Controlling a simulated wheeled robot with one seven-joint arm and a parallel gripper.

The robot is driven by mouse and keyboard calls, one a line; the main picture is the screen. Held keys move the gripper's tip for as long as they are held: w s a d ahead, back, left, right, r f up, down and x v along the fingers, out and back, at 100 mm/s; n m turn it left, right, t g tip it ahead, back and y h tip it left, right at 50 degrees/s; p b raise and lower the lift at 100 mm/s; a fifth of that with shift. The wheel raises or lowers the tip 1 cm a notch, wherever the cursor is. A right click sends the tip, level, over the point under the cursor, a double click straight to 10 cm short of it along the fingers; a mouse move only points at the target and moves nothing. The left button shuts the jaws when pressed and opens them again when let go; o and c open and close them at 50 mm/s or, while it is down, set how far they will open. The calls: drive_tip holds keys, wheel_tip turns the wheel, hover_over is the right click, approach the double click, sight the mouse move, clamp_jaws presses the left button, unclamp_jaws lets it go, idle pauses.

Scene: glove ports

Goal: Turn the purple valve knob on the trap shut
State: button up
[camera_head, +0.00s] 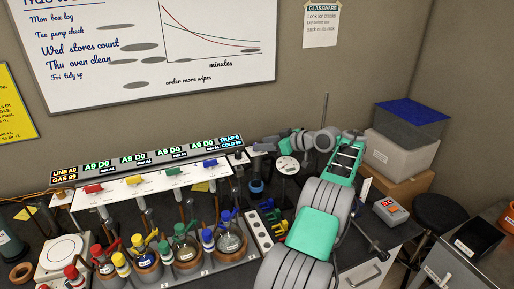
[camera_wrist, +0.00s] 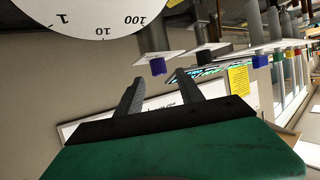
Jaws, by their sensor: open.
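In the wrist view, a small blue-purple knob (camera_wrist: 157,66) on a white plate appears just beyond my fingertips, in line with the space between them. It looks like the trap's valve knob. My gripper (camera_wrist: 159,76) is open, with nothing between its two dark fingers. I cannot tell the exact distance from the fingertips to the knob. In the head view my gripper (camera_head: 263,147) is small, beside the right end of the valve panel. There I cannot make out the purple knob, and my arm covers part of that area.
A round gauge (camera_wrist: 85,12) is close to my gripper; it also shows in the head view (camera_head: 287,165). A blue knob (camera_wrist: 260,61) is farther right. The valve panel (camera_head: 150,185) and several flasks stand left. A box with a blue lid (camera_head: 412,112) is at the back right.

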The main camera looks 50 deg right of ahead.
drive_tip(key=shift+p+v, duration=0.3)
drive_tip(key=shift+v, duration=1.5)
